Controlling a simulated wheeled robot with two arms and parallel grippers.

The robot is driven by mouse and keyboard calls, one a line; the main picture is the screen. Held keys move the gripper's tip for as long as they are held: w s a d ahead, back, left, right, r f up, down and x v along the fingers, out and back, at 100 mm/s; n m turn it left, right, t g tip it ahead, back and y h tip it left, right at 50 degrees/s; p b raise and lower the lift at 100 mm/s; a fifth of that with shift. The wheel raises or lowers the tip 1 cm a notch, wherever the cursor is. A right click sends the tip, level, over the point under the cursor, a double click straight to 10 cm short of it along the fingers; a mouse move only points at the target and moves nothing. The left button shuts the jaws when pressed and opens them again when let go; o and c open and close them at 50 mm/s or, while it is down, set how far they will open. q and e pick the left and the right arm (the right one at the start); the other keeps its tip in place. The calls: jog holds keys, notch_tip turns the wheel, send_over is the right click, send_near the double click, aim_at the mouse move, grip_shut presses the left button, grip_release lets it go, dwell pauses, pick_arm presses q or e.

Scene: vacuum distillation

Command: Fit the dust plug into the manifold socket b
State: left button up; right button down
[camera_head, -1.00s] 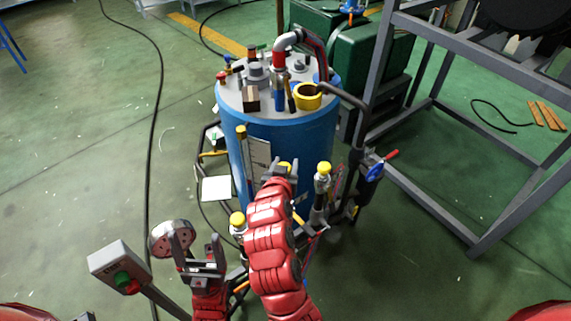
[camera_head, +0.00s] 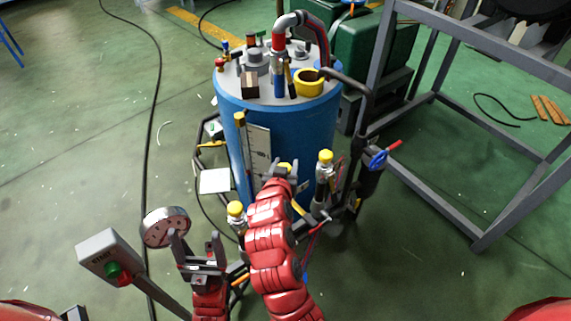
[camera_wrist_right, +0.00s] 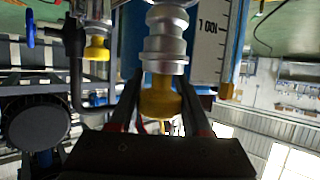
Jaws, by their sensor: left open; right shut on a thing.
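The yellow dust plug (camera_wrist_right: 160,100) is between the fingers of my right gripper (camera_wrist_right: 158,112) in the right wrist view. Its narrower stem meets the end of a grey metal socket (camera_wrist_right: 166,38), roughly in line with it; how deep it sits I cannot tell. The red arm hides the socket there. My left gripper (camera_head: 203,258) is open and empty at lower left, beside the round gauge.
Other yellow-capped fittings stand left (camera_head: 236,210) and right (camera_head: 325,158) of my right gripper. A blue tank (camera_head: 285,125) is behind. A gauge (camera_head: 165,228) and a switch box (camera_head: 112,257) are at lower left. A blue-handled valve (camera_head: 378,160) stands right. Left floor is mostly clear.

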jog(key=shift+b, duration=0.6)
dwell(1.2)
jog(key=shift+f+b, duration=1.85)
jog(key=shift+f, duration=0.45)
jog(key=shift+c, duration=1.4)
grip_release()
jog(key=p+v, duration=0.4)
jog(key=v, duration=1.3)
jog(key=shift+s+r, duration=0.15)
jog(key=shift+s, duration=0.1)
